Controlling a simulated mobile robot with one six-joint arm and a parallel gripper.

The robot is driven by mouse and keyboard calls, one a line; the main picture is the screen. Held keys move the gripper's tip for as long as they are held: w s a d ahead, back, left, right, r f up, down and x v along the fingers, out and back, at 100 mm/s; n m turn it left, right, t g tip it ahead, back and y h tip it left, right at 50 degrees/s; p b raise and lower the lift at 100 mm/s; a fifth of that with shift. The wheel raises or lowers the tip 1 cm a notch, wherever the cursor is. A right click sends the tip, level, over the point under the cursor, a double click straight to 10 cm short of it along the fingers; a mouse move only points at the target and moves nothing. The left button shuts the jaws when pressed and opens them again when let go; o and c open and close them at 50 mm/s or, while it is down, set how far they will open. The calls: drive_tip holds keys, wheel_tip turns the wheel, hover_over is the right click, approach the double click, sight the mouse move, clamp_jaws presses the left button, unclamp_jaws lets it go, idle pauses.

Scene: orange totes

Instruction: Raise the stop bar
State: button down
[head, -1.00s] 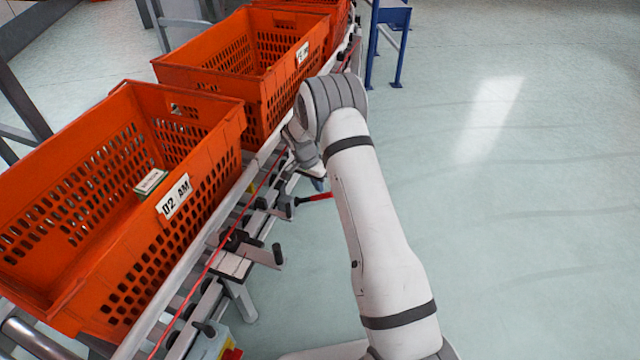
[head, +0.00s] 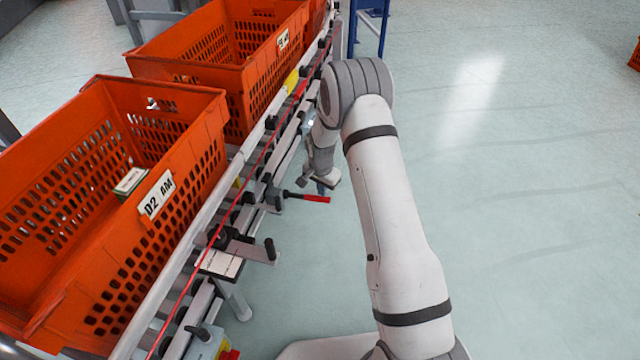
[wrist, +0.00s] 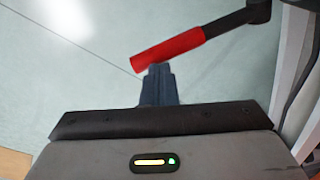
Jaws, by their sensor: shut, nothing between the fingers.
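A lever with a red grip (head: 316,198) and a dark shaft sticks out from the side of the conveyor over the floor. In the wrist view the red grip (wrist: 168,48) lies just beyond my fingertips, slanting up to the right to a black pivot (wrist: 258,10). My gripper (wrist: 159,70) is shut and empty, its dark blue fingertips close to the grip's left end. I cannot tell whether they touch. In the head view my gripper (head: 321,188) is small and partly hidden by my wrist, beside the lever. I cannot make out the stop bar itself with certainty.
Orange totes (head: 185,215) stand in a row on the conveyor, the nearest labelled D2 AM. A red cord (head: 215,240) runs along the conveyor's side rail, with a black-knobbed bracket (head: 240,250) nearer me. A blue stand (head: 372,28) is at the back.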

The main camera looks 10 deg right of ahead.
wheel_tip(320, 180, down, 10)
drive_tip(key=b, duration=0.5)
drive_tip(key=shift+s+d, duration=0.15)
drive_tip(key=shift+d, duration=0.05)
idle(0.4)
drive_tip(key=s+d+r+p, duration=0.3)
drive_tip(key=d+r+p, duration=0.1)
drive_tip(key=d+r, duration=0.4)
drive_tip(key=shift+d+r, duration=0.3)
drive_tip(key=shift+d, duration=0.6)
